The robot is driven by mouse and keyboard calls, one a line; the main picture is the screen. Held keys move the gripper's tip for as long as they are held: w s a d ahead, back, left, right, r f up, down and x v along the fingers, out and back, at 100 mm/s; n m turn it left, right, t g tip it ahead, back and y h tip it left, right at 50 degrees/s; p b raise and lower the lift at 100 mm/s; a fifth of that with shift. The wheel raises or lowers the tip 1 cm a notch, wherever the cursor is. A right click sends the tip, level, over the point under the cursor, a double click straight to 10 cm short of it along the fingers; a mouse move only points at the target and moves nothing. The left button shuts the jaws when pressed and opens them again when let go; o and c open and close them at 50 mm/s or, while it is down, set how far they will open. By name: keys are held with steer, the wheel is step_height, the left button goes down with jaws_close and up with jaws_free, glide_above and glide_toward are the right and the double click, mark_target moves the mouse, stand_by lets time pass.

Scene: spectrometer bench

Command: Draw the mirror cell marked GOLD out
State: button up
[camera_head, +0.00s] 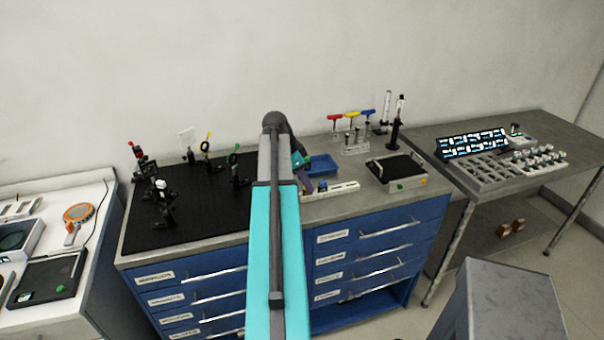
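I cannot pick out a mirror cell marked GOLD; no such lettering is readable. A white rack (343,187) with small coloured pieces lies at the front of the blue cabinet's top, right of my arm. A grey slotted tray (487,171) with several small round parts sits on the right table. My gripper (304,180) is partly hidden behind my arm, above the cabinet top near the left end of the white rack. Its fingers are too small and covered to show whether they are open or hold anything.
The black breadboard (205,214) carries several post-mounted optics left of my arm. A blue bin (321,164), coloured-handle tools (352,115) and a black-topped device (396,170) stand to the right. The labelled blue drawers (362,260) below look shut.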

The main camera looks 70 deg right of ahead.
steer(key=shift+x, duration=1)
steer(key=shift+c, duration=0.6)
jaws_close()
